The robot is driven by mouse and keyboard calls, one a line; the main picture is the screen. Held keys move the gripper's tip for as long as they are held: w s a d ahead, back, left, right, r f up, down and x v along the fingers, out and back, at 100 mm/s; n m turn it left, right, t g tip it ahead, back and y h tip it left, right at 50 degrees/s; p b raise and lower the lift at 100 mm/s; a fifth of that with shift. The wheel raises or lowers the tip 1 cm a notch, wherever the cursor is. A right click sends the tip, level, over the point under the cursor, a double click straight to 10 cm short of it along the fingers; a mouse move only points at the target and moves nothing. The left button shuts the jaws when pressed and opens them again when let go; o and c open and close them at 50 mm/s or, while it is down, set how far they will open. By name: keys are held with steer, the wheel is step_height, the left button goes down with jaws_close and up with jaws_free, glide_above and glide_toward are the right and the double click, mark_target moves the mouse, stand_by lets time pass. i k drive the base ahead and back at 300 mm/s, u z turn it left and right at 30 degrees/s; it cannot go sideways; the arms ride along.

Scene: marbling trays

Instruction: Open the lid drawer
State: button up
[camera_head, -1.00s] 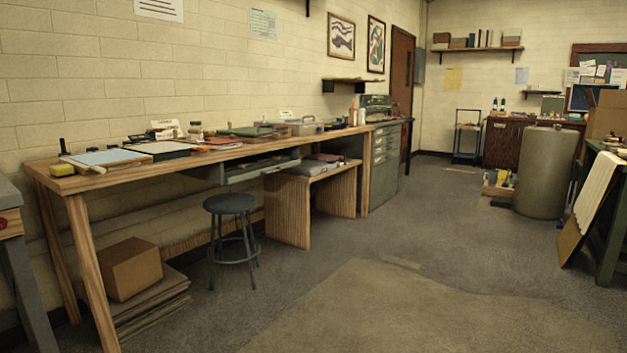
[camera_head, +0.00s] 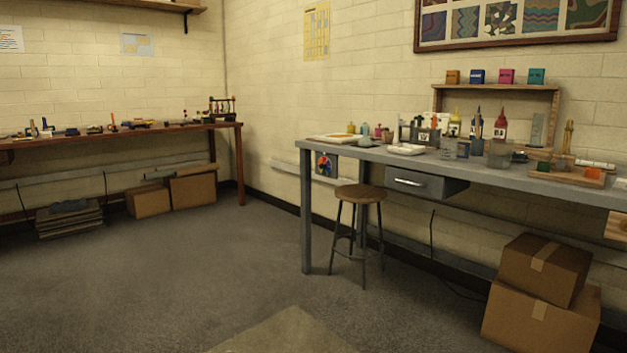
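A grey drawer (camera_head: 427,186) with a pale bar handle (camera_head: 408,182) hangs under the top of the grey workbench (camera_head: 345,150) on the right. Its front looks shut, and no opening shows above it. No label on it can be read, so I cannot tell whether it is the lid drawer. My gripper is not in view.
A round wooden stool (camera_head: 360,194) stands just left of the drawer, close to its front. Cardboard boxes (camera_head: 541,314) are stacked on the floor at the right. Bottles and trays crowd the benchtop. The floor (camera_head: 190,265) at left and centre is clear.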

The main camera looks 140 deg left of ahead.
mark_target(426, 177)
steer(key=u, duration=3.7)
steer(key=i, duration=1.8)
steer(key=u, duration=0.75)
steer(key=i, duration=0.55)
steer(key=u, duration=0.4)
